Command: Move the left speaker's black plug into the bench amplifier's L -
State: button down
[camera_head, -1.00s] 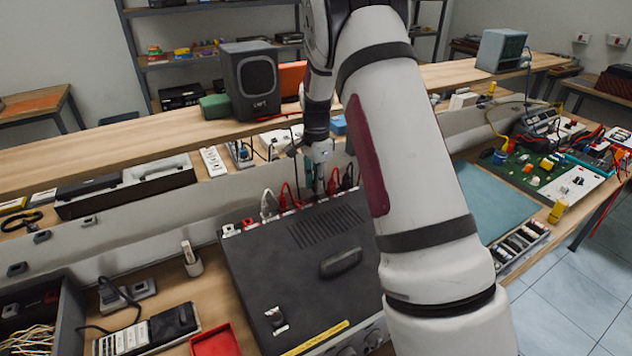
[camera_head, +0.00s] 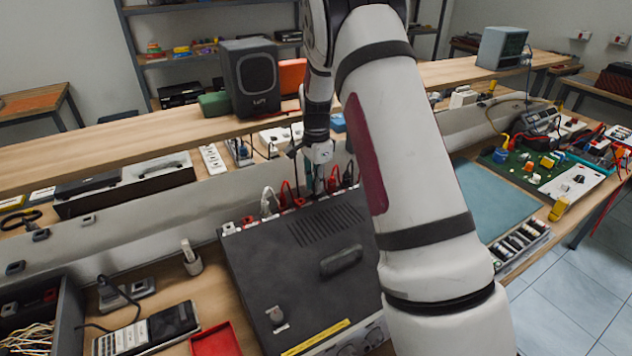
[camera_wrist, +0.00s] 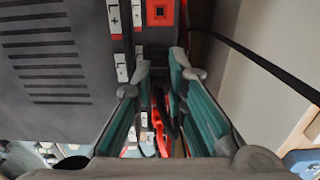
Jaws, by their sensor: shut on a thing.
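The black bench amplifier (camera_head: 300,265) stands on the bench, its back edge carrying a row of terminals. My gripper (camera_head: 313,188) points down at that back edge. In the wrist view, the teal fingers of my gripper (camera_wrist: 161,72) are close together beside the "L -" label (camera_wrist: 121,67), with a dark piece between them that looks like the black plug (camera_wrist: 160,75). Its tip is hidden, so I cannot tell whether it sits in the terminal. The red "L +" terminal (camera_wrist: 160,12) is just above in that view. The left speaker (camera_head: 251,80) stands on the raised shelf.
A white plug (camera_head: 268,203) and red plugs (camera_head: 290,195) with cables stand along the amplifier's back edge, close to my gripper. A dark cable (camera_wrist: 255,60) crosses the wrist view's right side. A red tray (camera_head: 215,342) lies front left.

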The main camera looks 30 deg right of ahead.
jog(key=shift+f+b, duration=0.5)
jog(key=shift+f, duration=0.05)
dwell(2.9)
jog(key=c, duration=1.5)
grip_release()
